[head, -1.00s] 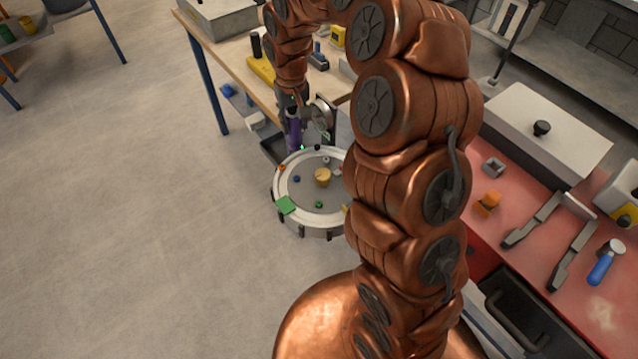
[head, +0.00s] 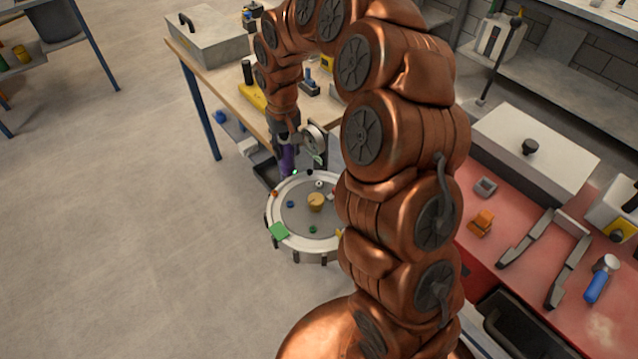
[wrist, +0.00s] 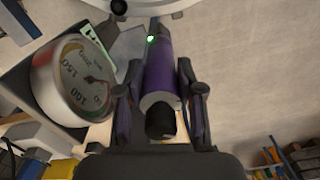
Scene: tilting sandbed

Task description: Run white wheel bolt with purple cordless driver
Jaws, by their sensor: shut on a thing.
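The purple cordless driver (wrist: 160,65) is held between the two fingers of my gripper (wrist: 158,85), which is shut on its body. A green light glows near its far end. In the head view the driver (head: 287,160) hangs near the back-left rim of the round wheel (head: 274,232). Its working tip is not clear, and I cannot tell whether it touches anything. The white bolt (head: 319,183) is on the wheel's back part, right of the driver and apart from it. The wheel's pale edge (wrist: 165,8) shows at the top of the wrist view.
The wheel carries a yellow knob (head: 316,202), a green block (head: 278,231) and several small coloured pieces. A dial gauge (wrist: 75,80) is beside the driver. A wooden bench (head: 215,75) stands behind, a red worktop (head: 500,215) at right.

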